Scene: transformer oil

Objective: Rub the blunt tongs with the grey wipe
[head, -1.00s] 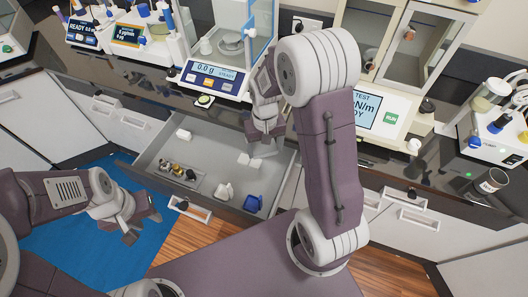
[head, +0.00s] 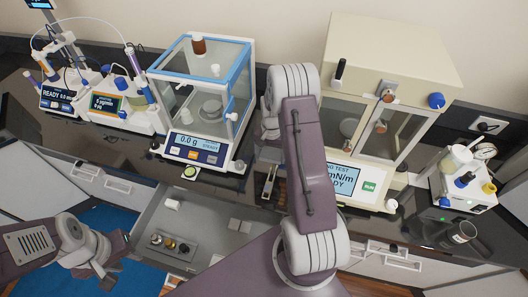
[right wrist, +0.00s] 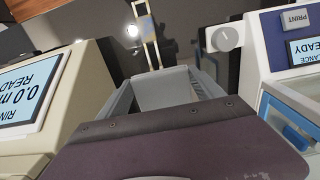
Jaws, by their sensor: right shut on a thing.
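My right gripper (head: 270,128) is above the counter, between the balance and the tester, largely behind my forearm. Its jaws (right wrist: 165,85) show in the right wrist view. A slim two-legged metal piece, apparently the tongs (right wrist: 149,35), extends from the jaw tips there; it appears shut in them, though the contact is unclear. The tongs (head: 268,183) also show below the gripper in the head view. Two small greyish pieces (head: 239,226) lie in the open drawer; I cannot tell whether one is the grey wipe. My left gripper (head: 100,268) is open and empty, left of the drawer.
The open drawer (head: 148,222) also holds a white block (head: 173,204) and a tray with several small weights (head: 170,245). The balance (head: 197,150) and the tester (head: 345,185) flank my right gripper closely. A dark cup (head: 458,234) lies at the right.

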